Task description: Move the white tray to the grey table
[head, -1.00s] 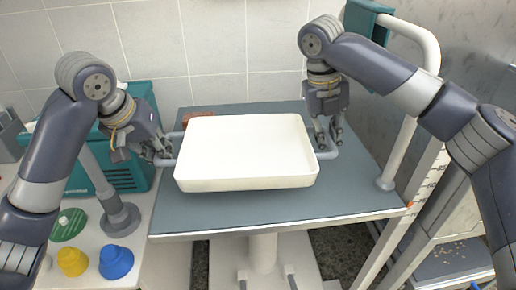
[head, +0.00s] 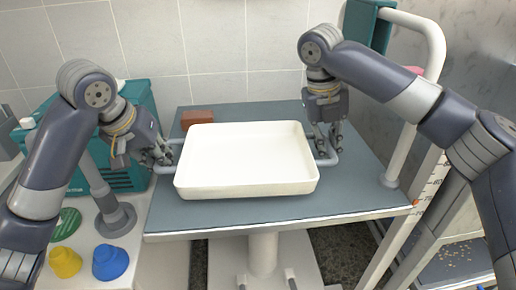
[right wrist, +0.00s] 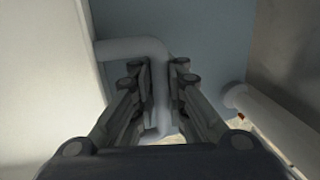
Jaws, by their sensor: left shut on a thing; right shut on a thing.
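The empty white tray (head: 246,188) is level over the grey table (head: 250,215), between my two grippers. Its underside is hidden, so I cannot tell whether it touches the tabletop. My left gripper (head: 168,158) is shut on the grey handle at the tray's left side. My right gripper (head: 326,150) is shut on the handle at the right side. In the right wrist view the handle (right wrist: 130,48) runs from the tray's wall (right wrist: 50,90) between the fingers of my right gripper (right wrist: 158,85).
A red-brown block (head: 197,118) lies on the table behind the tray. A white rail post (head: 398,155) rises at the table's right edge. The table's front strip is clear.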

